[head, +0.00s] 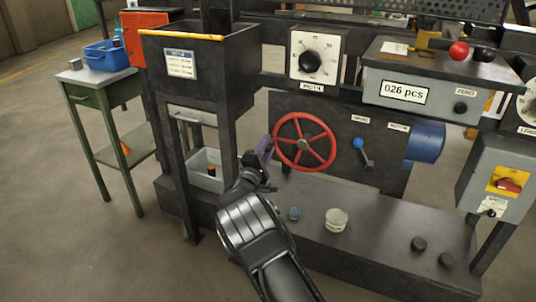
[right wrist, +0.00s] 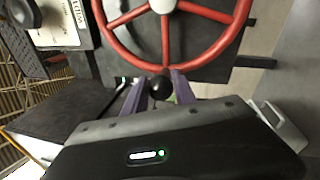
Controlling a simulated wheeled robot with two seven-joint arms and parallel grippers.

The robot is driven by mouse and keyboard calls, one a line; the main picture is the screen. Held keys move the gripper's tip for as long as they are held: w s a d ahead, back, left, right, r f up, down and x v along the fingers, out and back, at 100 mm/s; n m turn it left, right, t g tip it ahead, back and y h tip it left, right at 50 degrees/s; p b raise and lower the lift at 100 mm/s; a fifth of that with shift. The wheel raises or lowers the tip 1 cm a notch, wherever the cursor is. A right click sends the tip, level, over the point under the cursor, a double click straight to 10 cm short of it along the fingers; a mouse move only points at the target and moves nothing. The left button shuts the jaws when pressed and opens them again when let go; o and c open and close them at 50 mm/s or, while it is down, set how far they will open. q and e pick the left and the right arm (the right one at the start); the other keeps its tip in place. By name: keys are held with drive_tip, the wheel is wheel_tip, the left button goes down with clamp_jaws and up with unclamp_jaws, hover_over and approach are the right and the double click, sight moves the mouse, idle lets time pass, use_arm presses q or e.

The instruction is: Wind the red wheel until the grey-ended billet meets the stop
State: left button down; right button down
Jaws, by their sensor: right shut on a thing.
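The red wheel (head: 304,142) is mounted upright on the dark front panel of the machine, with several spokes and a grey hub. My right gripper (head: 266,150) is at the wheel's left edge in the head view. In the right wrist view its purple fingers (right wrist: 160,90) are shut on a black ball knob (right wrist: 160,86) beside the rim of the red wheel (right wrist: 166,62). I cannot make out a grey-ended billet or a stop in either view. My left gripper is not in view.
A blue-knobbed lever (head: 363,150) is right of the wheel. A white pot (head: 336,220), a small blue-grey piece (head: 294,214) and two dark discs (head: 419,244) sit on the lower ledge. A grey bin (head: 204,178) is at left. A counter (head: 405,92) reads 026 pcs.

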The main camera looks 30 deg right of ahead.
drive_tip(key=shift+w+a+r, duration=0.1)
drive_tip(key=shift+r, duration=0.3)
drive_tip(key=c, duration=1)
unclamp_jaws()
drive_tip(key=shift+f, duration=0.1)
drive_tip(key=shift+c, duration=0.2)
drive_tip(key=shift+f, duration=0.1)
drive_tip(key=p+v, duration=0.1)
drive_tip(key=v, duration=0.7)
drive_tip(key=shift+p, duration=0.3)
